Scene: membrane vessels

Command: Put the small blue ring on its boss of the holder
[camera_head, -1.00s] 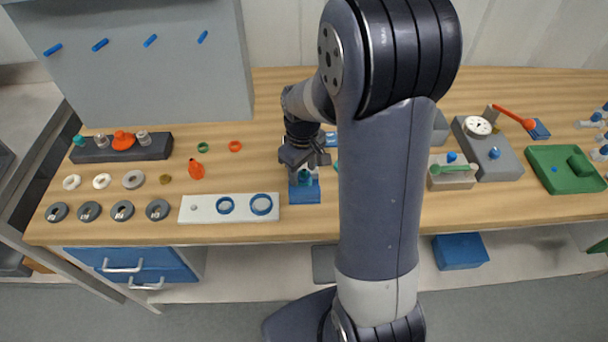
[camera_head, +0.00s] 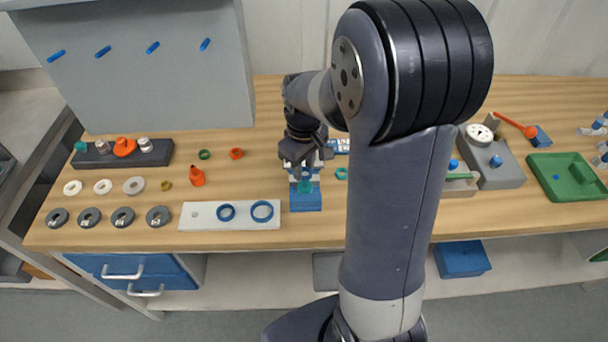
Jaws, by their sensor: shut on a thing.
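My gripper (camera_head: 304,174) points down above a blue block (camera_head: 306,202) at the front middle of the bench. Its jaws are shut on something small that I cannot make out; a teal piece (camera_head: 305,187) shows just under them. A white plate (camera_head: 245,224) lies to the left of the block. On it are a smaller blue ring (camera_head: 220,212), a larger blue ring (camera_head: 252,211) and a small grey spot at its left end. I cannot tell whether this plate is the holder, or whether the thing in my jaws is a ring.
A teal ring (camera_head: 337,174) lies right of my gripper. An orange bottle-shaped piece (camera_head: 197,178) and several grey and white rings lie left. A dark rack (camera_head: 104,161) stands behind them. My arm hides part of the bench. A green tray (camera_head: 553,189) is far right.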

